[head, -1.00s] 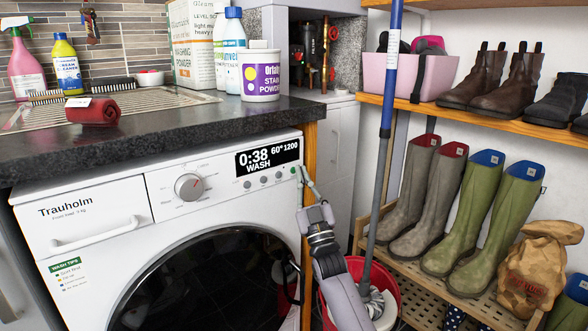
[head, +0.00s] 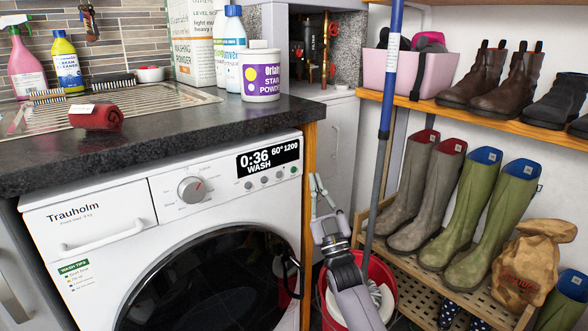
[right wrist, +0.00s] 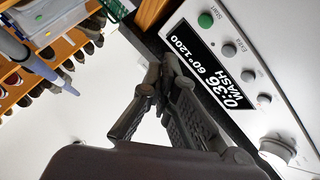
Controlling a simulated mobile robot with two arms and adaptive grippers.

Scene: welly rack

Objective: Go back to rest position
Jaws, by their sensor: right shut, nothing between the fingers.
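My right gripper (head: 319,190) is in the head view just right of the washing machine (head: 105,218), in front of the gap between it and the boot rack. It is shut and empty, and its fingers point up. The right wrist view also shows the gripper (right wrist: 165,75) with its fingers together, and the washing machine's panel (right wrist: 250,75) beside it. The machine's display (head: 268,158) reads 0:36, 60°, 1200 and WASH. My left gripper is not in view.
A red bucket (head: 385,275) with a blue-and-grey mop handle (head: 386,110) stands right of my arm. The rack holds grey wellies (head: 428,190), green wellies (head: 475,215) and a brown paper bag (head: 530,265).

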